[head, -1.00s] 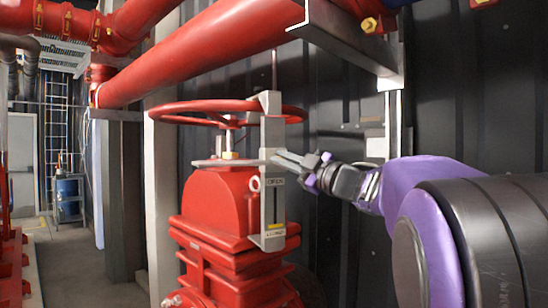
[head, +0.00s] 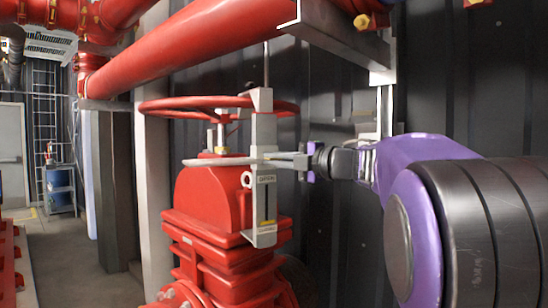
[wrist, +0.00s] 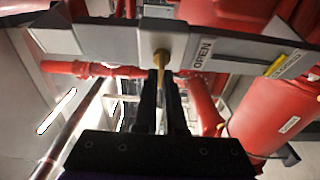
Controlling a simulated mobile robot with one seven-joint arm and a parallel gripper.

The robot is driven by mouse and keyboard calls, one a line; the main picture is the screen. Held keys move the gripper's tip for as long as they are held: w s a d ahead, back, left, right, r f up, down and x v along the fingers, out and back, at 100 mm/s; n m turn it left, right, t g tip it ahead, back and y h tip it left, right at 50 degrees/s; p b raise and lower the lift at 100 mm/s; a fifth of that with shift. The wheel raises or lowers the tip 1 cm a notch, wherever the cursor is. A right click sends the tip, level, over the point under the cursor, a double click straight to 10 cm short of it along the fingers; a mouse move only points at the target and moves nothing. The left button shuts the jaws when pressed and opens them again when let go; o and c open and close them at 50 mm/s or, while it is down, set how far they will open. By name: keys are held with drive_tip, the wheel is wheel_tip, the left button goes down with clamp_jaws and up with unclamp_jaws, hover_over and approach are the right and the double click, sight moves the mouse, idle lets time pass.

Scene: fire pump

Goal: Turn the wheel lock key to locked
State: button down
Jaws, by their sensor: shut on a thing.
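The wheel lock is a grey upright bracket (head: 264,190) clamped over the rim of the red handwheel (head: 175,104). Its front has an OPEN label near the top and a yellow mark in a slot lower down; the yellow mark also shows in the wrist view. The brass key (wrist: 161,57) sticks out of the grey plate in the wrist view, between my fingers. In the head view the key cannot be made out. My gripper (head: 278,158) reaches in from the right against the bracket, shut on the key.
The red valve body (head: 205,205) stands below the wheel. A large red pipe (head: 190,60) and a grey steel support (head: 335,45) run overhead. A dark corrugated wall (head: 335,240) is close behind. Open floor (head: 55,265) lies at left.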

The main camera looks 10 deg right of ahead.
idle(0.5)
drive_tip(key=c, duration=1)
unclamp_jaws()
